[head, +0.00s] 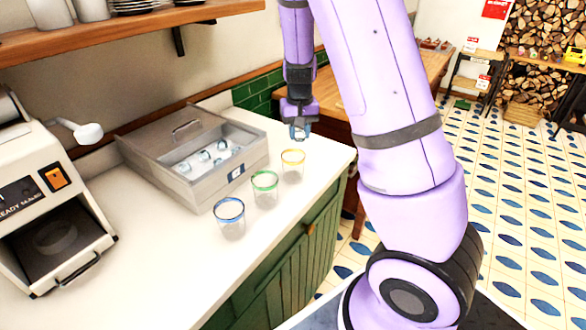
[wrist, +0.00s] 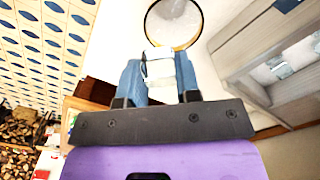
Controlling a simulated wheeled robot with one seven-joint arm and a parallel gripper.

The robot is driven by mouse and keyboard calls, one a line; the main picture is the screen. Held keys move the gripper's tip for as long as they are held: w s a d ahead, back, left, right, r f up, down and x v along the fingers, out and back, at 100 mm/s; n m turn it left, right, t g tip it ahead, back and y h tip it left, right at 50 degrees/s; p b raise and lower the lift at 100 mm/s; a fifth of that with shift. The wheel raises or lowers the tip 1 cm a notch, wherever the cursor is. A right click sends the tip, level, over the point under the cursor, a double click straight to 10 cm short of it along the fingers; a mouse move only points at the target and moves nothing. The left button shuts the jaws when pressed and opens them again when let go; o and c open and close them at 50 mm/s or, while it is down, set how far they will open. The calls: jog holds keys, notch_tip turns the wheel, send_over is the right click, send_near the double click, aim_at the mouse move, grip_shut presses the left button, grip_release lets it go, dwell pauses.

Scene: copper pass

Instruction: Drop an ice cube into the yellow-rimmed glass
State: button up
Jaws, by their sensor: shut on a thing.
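My gripper (head: 299,132) is shut on an ice cube (wrist: 160,70). In the wrist view the clear, pale cube sits between the two blue fingers of my gripper (wrist: 159,78). The yellow-rimmed glass (head: 293,166) stands upright on the white counter, and my gripper is above and just behind it in the head view. In the wrist view the glass (wrist: 172,20) shows as a round rim just beyond the fingertips, partly cut off by the frame's top edge. I cannot tell whether the cube is over the glass's mouth.
A grey metal ice bin (head: 190,190) with several cubes stands left of the glasses. A green-rimmed glass (head: 264,188) and a blue-rimmed glass (head: 230,219) stand nearer along the counter (head: 150,265). A white machine (head: 45,190) is at the left. A wooden shelf (head: 120,28) hangs above.

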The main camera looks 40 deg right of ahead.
jog(key=o, duration=1)
notch_tip(320, 180, up, 11)
jog(key=shift+f, duration=0.1)
dwell(0.3)
jog(key=s+a+r+n+t, duration=0.1)
jog(key=s+a+r, duration=0.3)
jog(key=s, duration=0.5)
jog(key=s+a+r+n+t, duration=0.2)
jog(key=s+a+r, duration=0.2)
jog(key=s, duration=0.5)
jog(key=s+a+r+n+t, duration=0.2)
jog(key=s+a+r, duration=0.2)
jog(key=s, duration=0.4)
jog(key=shift+s+a+r, duration=0.2)
jog(key=shift+s+a, duration=0.2)
jog(key=shift+a, duration=0.2)
